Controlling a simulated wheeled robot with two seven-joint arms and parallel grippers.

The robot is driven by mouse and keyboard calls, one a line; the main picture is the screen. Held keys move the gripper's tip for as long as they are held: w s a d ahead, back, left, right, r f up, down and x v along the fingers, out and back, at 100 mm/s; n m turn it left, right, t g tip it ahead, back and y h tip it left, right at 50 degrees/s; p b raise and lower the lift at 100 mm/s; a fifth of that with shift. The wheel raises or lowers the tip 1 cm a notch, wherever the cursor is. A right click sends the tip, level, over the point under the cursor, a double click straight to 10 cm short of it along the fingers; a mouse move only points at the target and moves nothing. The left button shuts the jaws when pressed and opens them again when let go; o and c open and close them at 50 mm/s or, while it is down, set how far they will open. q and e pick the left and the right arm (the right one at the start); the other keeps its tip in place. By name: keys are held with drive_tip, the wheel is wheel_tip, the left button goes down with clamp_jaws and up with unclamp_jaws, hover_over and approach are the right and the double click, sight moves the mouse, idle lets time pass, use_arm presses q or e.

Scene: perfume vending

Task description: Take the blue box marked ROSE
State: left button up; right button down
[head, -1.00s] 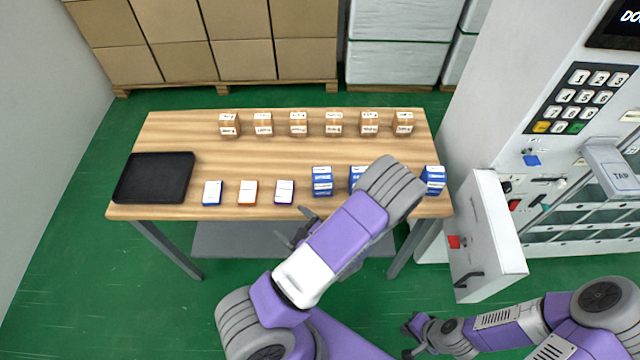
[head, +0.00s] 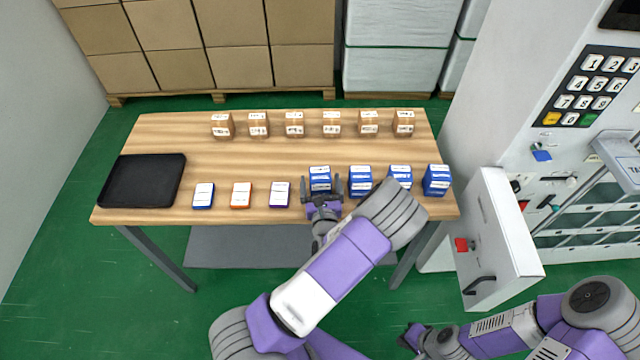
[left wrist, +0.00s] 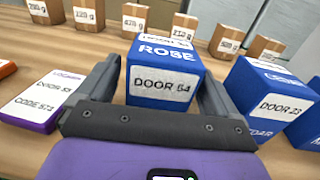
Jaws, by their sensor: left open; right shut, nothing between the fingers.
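Several blue boxes stand in the front row on the table. The leftmost blue box (head: 320,180) is between the fingers of my open left gripper (head: 321,188). In the left wrist view this box (left wrist: 163,68) has a white label reading DOOR 64 and, above it, a word that looks like ROBE or ROSE. One finger is on each side of it, and I cannot tell whether they touch it. The blue box to its right (left wrist: 268,100) reads DOOR 23, with a word ending in DAR. My right gripper (head: 408,340) is shut and empty, low at the right, away from the table.
Flat white-topped boxes (head: 241,195) lie left of the blue ones; the nearest (left wrist: 48,98) is purple-sided. Brown boxes (head: 295,126) stand in the back row. A black tray (head: 143,205) is at the table's left.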

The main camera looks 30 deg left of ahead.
use_arm(q)
drive_tip(key=shift+w+a, duration=0.3)
drive_tip(key=shift+w, duration=0.1)
drive_tip(key=shift+c, duration=0.2)
drive_tip(key=c, duration=1.1)
